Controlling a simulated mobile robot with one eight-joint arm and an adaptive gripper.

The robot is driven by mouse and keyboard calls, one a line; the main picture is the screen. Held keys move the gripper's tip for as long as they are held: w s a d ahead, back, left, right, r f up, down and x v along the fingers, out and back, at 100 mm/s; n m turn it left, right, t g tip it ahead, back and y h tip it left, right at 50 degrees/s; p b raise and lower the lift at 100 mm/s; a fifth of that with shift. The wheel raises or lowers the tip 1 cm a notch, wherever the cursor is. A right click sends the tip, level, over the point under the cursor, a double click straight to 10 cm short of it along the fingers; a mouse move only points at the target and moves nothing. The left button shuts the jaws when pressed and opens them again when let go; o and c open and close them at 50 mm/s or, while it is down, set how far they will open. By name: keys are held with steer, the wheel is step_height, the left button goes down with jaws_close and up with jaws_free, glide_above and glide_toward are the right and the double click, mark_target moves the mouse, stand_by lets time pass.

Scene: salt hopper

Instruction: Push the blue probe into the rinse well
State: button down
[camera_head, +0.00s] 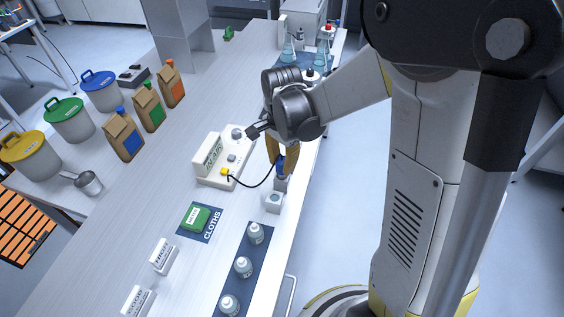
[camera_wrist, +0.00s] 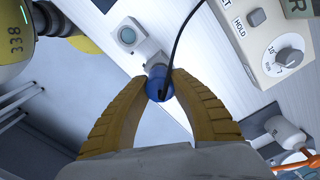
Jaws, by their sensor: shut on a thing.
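My gripper (camera_head: 281,158) points down at the bench's right edge, its yellow fingers shut on the blue probe (camera_head: 281,168). In the wrist view the fingertips of my gripper (camera_wrist: 160,80) press on both sides of the probe's round blue top (camera_wrist: 158,90), with its black cable rising from it. The probe is over the rear part of a pale grey fixture. The rinse well (camera_head: 273,200), a pale block with a round opening, is just in front of it; the well (camera_wrist: 128,37) also shows in the wrist view. The probe's lower end is hidden, so its depth is unclear.
The cable runs to a white meter (camera_head: 225,160) left of my gripper. A green box (camera_head: 195,217) lies on the blue cloths mat, and several bottles (camera_head: 243,267) stand on a dark strip in front. Glass flasks (camera_head: 289,55) stand behind my gripper.

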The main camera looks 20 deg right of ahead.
steer(key=shift+f+b, duration=1.1)
steer(key=shift+f, duration=0.25)
steer(key=shift+r, duration=0.1)
steer(key=c, duration=1.1)
jaws_free()
steer(key=shift+c, duration=0.2)
steer(key=shift+o, duration=0.5)
steer(key=o, duration=0.4)
steer(key=shift+r+p, duration=2.25)
steer(key=shift+r, duration=0.8)
